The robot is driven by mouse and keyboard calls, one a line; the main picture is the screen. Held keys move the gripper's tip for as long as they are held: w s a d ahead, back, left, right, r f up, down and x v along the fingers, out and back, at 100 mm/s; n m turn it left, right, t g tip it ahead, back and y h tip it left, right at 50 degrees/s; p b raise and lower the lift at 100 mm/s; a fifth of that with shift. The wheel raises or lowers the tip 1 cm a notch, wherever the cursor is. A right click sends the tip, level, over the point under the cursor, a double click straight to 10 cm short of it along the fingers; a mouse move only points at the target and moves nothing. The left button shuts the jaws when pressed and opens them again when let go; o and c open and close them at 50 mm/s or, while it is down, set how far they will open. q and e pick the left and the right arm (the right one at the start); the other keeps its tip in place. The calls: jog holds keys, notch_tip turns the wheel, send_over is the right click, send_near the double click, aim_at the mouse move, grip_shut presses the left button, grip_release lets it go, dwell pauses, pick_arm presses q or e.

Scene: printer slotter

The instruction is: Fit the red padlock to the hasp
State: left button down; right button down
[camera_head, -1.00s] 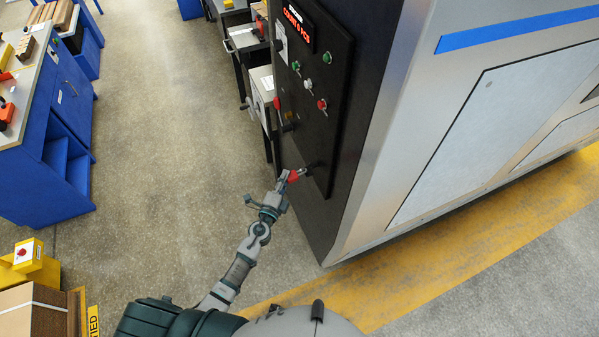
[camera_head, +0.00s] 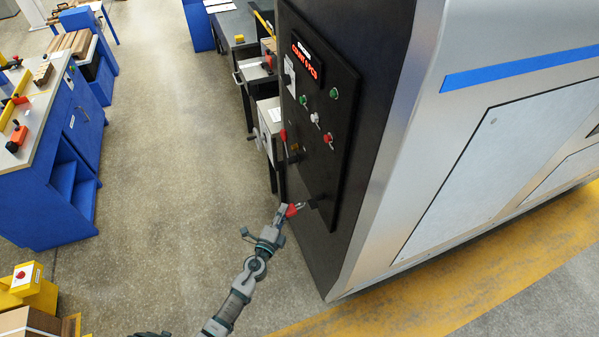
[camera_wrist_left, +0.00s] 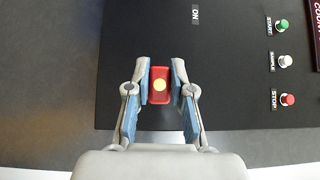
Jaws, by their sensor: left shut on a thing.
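The red padlock (camera_head: 291,210) is between the fingers of my left gripper (camera_head: 283,212), in front of the lower part of the black control panel. The wrist view hides the shackle. My right gripper is not in view.
The black control panel (camera_head: 345,120) carries a red display, green, white and red buttons, and a red-handled switch above the padlock. The large grey machine (camera_head: 470,180) fills the right. A blue workbench (camera_head: 55,190) stands at the left. Open floor (camera_head: 170,150) lies between.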

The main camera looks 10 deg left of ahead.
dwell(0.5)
pick_arm(q)
jog(key=c, duration=1.7)
grip_release()
grip_shut()
jog(key=w+a+r+b, duration=0.1)
jog(key=w+a, duration=0.2)
jog(key=w, duration=0.4)
jog(key=w+a+r+b, duration=0.1)
jog(key=w+a+b, duration=0.1)
jog(key=w+a, duration=0.2)
jog(key=w+a+m+h+b, duration=0.1)
jog(key=w+a, duration=0.3)
jog(key=w, duration=0.7)
jog(key=shift+r+g+b, duration=0.3)
jog(key=shift+r+b, duration=0.05)
jog(key=shift+r, duration=0.05)
